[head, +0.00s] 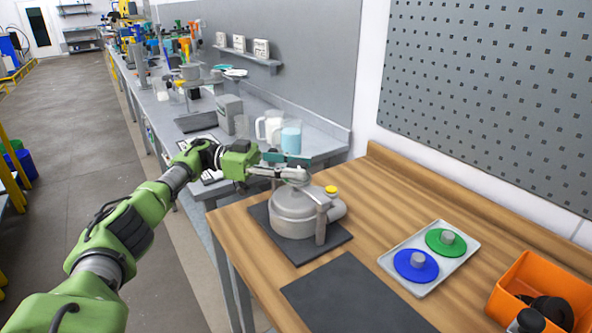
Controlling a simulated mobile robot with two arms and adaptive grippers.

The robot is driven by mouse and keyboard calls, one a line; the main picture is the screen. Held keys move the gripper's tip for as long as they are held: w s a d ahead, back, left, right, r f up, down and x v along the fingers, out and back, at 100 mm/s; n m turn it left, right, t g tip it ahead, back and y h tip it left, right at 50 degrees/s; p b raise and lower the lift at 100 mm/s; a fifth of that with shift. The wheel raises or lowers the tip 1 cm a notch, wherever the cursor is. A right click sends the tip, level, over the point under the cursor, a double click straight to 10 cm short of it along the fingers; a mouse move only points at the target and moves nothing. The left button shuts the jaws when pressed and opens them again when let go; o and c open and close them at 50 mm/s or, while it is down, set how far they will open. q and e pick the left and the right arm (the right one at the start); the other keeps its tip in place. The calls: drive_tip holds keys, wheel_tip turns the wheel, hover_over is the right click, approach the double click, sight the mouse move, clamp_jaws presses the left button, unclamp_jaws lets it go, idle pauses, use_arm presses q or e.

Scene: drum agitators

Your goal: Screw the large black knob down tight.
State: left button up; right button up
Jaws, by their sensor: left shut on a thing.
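A grey round agitator housing (293,213) stands on a dark square mat (322,247) on the wooden bench. It has a grey upright post in front and a yellow cap (331,189) at its right. My left gripper (301,178) reaches in from the left just above the housing's top. Its fingers are shut on a small part at the top of the housing, mostly hidden by the fingers. I cannot make out a black knob there. Dark round pieces (553,311) lie in the orange bin (521,271) at lower right; I cannot tell what they are.
A light tray (454,264) holds a blue disc (416,265) and a green disc (446,241), each with a grey hub. An empty dark mat (352,296) lies in front. The grey bench behind carries jugs (270,126) and other equipment. Bare wood lies between mats and tray.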

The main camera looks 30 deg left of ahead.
use_arm(q)
drive_tip(key=shift+r, duration=0.15)
drive_tip(key=o, duration=1.1)
drive_tip(key=shift+v, duration=3.65)
